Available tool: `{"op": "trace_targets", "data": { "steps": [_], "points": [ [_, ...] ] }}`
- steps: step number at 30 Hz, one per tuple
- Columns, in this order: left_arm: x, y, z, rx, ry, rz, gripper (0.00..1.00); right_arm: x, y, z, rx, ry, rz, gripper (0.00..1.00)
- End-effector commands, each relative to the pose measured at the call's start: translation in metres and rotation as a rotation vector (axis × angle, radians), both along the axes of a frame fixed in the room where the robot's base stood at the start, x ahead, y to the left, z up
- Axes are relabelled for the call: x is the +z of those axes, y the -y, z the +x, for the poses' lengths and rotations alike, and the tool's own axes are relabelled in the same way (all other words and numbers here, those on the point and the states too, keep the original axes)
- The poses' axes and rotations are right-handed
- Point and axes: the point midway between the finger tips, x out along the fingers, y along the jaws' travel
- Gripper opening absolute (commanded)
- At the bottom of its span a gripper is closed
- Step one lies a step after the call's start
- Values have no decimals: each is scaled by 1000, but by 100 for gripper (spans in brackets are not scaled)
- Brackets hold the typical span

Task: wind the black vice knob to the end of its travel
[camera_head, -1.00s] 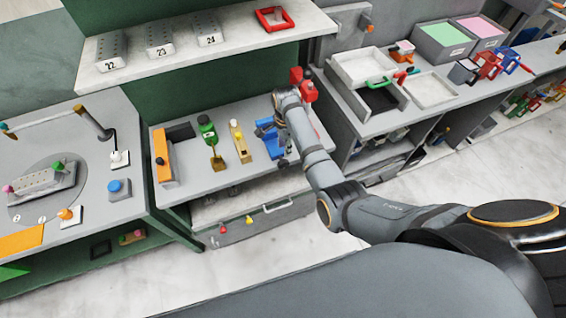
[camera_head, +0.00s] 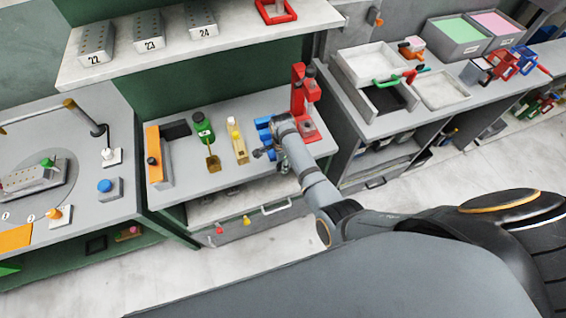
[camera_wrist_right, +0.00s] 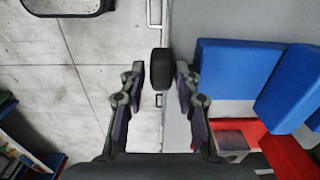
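The blue vice (camera_head: 263,123) stands on the grey bench, partly hidden behind my right arm in the head view. In the right wrist view its blue blocks (camera_wrist_right: 236,68) are at the right. The black vice knob (camera_wrist_right: 161,68) shows between the two fingertips of my right gripper (camera_wrist_right: 160,80), with a visible gap on each side. That gripper is open and seems not to touch the knob. In the head view my right gripper (camera_head: 263,153) is small, at the front of the vice. My left gripper is not in view.
A red press (camera_head: 300,95) stands right behind the vice, close to my right wrist. A yellow tool (camera_head: 237,140) and a green one (camera_head: 203,128) stand to its left.

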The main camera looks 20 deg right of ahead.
Motion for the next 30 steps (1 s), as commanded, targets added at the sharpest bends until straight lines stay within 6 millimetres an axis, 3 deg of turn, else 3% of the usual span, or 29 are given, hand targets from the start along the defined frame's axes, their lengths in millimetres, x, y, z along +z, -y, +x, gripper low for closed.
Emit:
{"op": "trace_targets", "data": {
  "steps": [5,12,30],
  "points": [
    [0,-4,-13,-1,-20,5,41,1,0,0,0,0,0,32],
    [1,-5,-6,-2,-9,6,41,1,0,0,0,0,0,1],
    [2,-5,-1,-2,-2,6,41,2,1,1,0,0,11,0]
  ]
}}
